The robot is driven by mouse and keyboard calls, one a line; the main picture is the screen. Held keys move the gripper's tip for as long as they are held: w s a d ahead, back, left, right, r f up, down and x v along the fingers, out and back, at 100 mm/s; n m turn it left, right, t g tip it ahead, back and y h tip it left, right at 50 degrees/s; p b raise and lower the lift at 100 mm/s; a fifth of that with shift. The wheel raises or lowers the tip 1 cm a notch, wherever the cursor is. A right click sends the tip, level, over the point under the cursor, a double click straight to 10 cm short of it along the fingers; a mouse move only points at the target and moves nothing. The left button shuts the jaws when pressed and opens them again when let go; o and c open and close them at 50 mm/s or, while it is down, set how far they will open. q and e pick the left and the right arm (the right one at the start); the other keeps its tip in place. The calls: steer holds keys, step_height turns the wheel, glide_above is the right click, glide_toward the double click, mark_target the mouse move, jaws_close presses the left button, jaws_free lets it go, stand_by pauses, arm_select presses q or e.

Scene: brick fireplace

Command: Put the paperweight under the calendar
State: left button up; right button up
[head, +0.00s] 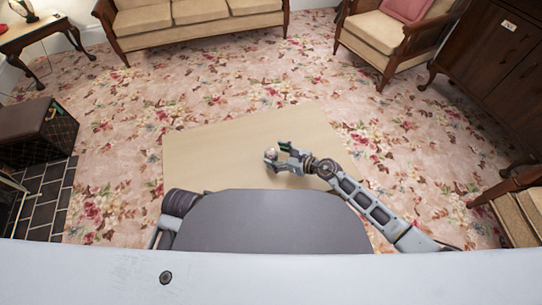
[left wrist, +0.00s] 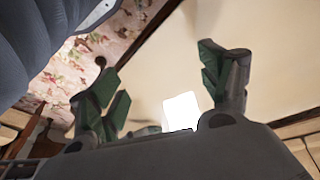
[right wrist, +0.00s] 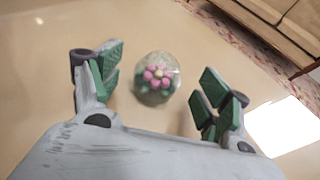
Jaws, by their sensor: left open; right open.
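The paperweight (head: 270,154) is a small clear glass dome on the beige table (head: 220,155). In the right wrist view, the paperweight (right wrist: 157,76) has pink flowers and green leaves inside. My right gripper (head: 279,156) is open at the paperweight, and the right wrist view shows it between the spread fingers, with gaps at both sides. My left gripper (left wrist: 163,80) is open and empty in its own wrist view; in the head view it is hidden. I cannot clearly identify a calendar. A small white tag (head: 509,25) is on the dark cabinet.
A bright white rectangle (right wrist: 282,126) shows right of the right fingers; I cannot tell what it is. A sofa (head: 200,12), an armchair (head: 385,30) and a dark cabinet (head: 490,60) stand beyond the table. The visible tabletop is otherwise clear.

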arm_select(q)
steer(key=shift+d+r, duration=0.1)
steer(key=shift+r, duration=0.3)
arm_select(e)
steer(key=shift+x, duration=0.75)
arm_select(q)
steer(key=shift+s, duration=0.2)
arm_select(e)
steer(key=shift+w+a+f, duration=0.1)
steer(key=shift+a, duration=0.1)
arm_select(q)
steer(key=shift+s, duration=0.1)
steer(key=shift+s, duration=0.1)
steer(key=shift+f, duration=0.1)
arm_select(e)
steer(key=c, duration=0.6)
arm_select(q)
steer(key=shift+w+r, duration=0.2)
steer(key=shift+w, duration=0.2)
arm_select(e)
steer(key=c, duration=0.8)
arm_select(q)
steer(key=shift+s, duration=0.15)
